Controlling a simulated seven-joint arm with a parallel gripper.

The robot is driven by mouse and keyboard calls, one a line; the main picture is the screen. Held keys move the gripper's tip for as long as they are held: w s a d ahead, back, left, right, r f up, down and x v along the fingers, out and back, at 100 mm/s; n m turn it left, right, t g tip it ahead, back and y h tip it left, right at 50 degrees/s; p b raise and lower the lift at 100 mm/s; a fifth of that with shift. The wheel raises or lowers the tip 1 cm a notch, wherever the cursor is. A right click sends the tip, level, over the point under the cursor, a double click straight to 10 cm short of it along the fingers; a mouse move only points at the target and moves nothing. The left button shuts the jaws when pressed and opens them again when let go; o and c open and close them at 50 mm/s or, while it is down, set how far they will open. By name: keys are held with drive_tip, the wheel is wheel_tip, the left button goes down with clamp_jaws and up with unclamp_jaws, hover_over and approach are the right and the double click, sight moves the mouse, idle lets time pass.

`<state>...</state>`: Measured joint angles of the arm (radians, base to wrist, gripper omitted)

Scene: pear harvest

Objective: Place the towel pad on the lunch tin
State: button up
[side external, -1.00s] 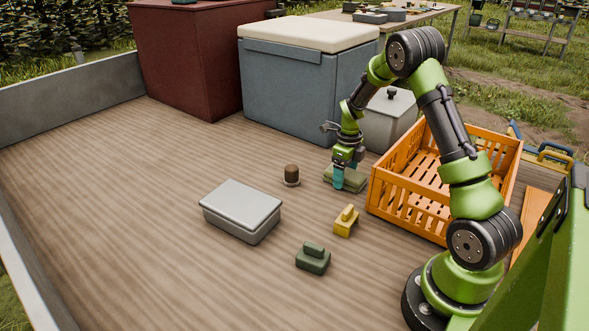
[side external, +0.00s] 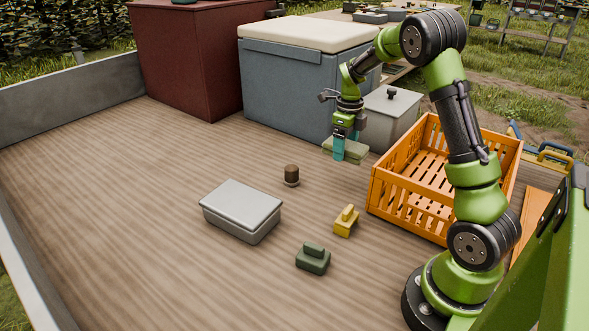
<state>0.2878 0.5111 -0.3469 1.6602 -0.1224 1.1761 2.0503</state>
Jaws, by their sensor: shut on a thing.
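The towel pad (side external: 355,153) is a flat, pale green folded pad. My gripper (side external: 339,150) has its teal fingers shut on the pad's left part and holds it raised above the wooden floor, roughly level. The lunch tin (side external: 241,208) is a grey rectangular box with a flat lid. It lies on the floor to the left and nearer the camera, apart from my gripper. Its lid is bare. The far finger is partly hidden behind the near one and the pad.
An orange crate (side external: 402,211) stands right of my gripper. A small brown-topped object (side external: 291,175), a yellow handled block (side external: 346,221) and a dark green one (side external: 313,259) are on the floor near the tin. A blue cooler (side external: 290,90) and a grey bin (side external: 391,120) stand behind.

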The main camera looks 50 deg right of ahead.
drive_tip(key=a+r+n, duration=0.2)
drive_tip(key=a+n, duration=0.1)
drive_tip(key=a, duration=0.8)
drive_tip(key=a+r+n, duration=0.2)
drive_tip(key=a+n, duration=0.1)
drive_tip(key=a, duration=0.8)
drive_tip(key=s+a+f+n, duration=0.1)
drive_tip(key=s+a+n, duration=0.1)
drive_tip(key=s+a, duration=0.3)
hover_over(240, 200)
wheel_tip(240, 200, down, 2)
drive_tip(key=shift+f, duration=1.75)
drive_tip(key=shift+f, duration=0.1)
drive_tip(key=shift+f, duration=0.1)
drive_tip(key=o, duration=1)
drive_tip(key=shift+a, duration=0.1)
